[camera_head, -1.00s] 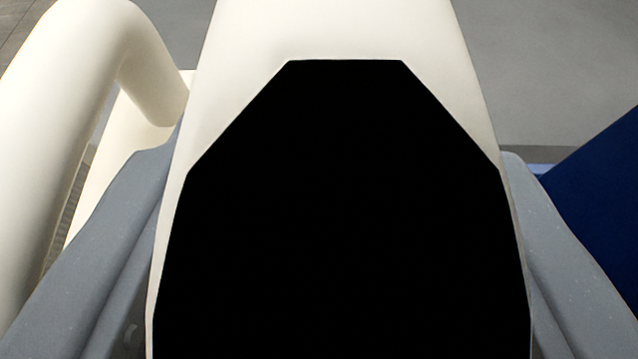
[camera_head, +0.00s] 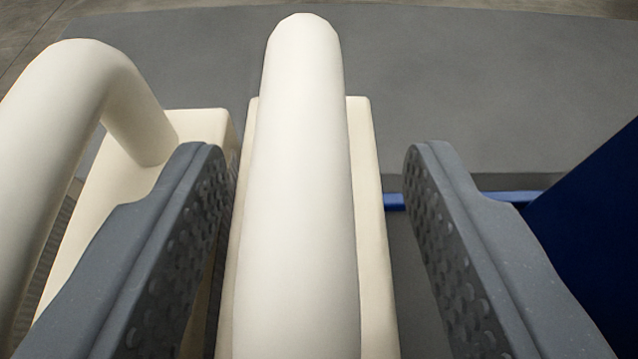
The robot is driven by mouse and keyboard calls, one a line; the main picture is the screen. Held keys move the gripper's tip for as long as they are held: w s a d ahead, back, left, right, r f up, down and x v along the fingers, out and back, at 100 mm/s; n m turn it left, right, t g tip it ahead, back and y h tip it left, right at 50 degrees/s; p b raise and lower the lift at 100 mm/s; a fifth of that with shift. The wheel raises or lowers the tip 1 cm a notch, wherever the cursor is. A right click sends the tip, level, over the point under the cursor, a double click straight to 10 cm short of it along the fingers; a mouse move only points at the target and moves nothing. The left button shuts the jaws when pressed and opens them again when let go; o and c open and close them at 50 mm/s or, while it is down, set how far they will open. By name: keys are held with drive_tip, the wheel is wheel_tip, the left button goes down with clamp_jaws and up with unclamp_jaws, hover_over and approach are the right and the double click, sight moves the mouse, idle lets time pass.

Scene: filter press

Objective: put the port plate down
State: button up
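In the head camera view a cream port plate (camera_head: 370,230) stands in the middle, with a thick rounded cream handle (camera_head: 300,190) along its top. My gripper (camera_head: 305,170) is open around the handle, one grey finger on each side. There is a gap between the handle and each finger, wider on the right. The finger pads show dimpled inner faces. The lower part of the plate is hidden below the handle and beyond the picture's bottom edge.
Another cream plate (camera_head: 205,125) with a curved handle (camera_head: 60,110) stands close on the left, beside the left finger. A dark blue panel (camera_head: 595,230) is at the right, and a blue rail (camera_head: 510,196) runs behind the right finger. Grey floor lies beyond.

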drive_tip(key=shift+s+a+f+g, duration=0.1)
drive_tip(key=shift+s+f+g, duration=0.1)
drive_tip(key=shift+f, duration=0.3)
drive_tip(key=shift+s+a+f+g, duration=0.1)
drive_tip(key=shift+s+f, duration=0.1)
drive_tip(key=shift+f, duration=0.3)
drive_tip(key=shift+r, duration=0.2)
drive_tip(key=r+v, duration=0.1)
drive_tip(key=v, duration=1.1)
drive_tip(key=shift+w+r+p, duration=0.3)
drive_tip(key=shift+p, duration=0.15)
drive_tip(key=shift+d, duration=0.1)
wheel_tip(320, 180, up, 26)
drive_tip(key=t, duration=0.2)
drive_tip(key=s+r, duration=0.7)
drive_tip(key=r, duration=0.4)
drive_tip(key=s+r, duration=0.6)
drive_tip(key=r, duration=0.5)
drive_tip(key=shift+s, duration=0.35)
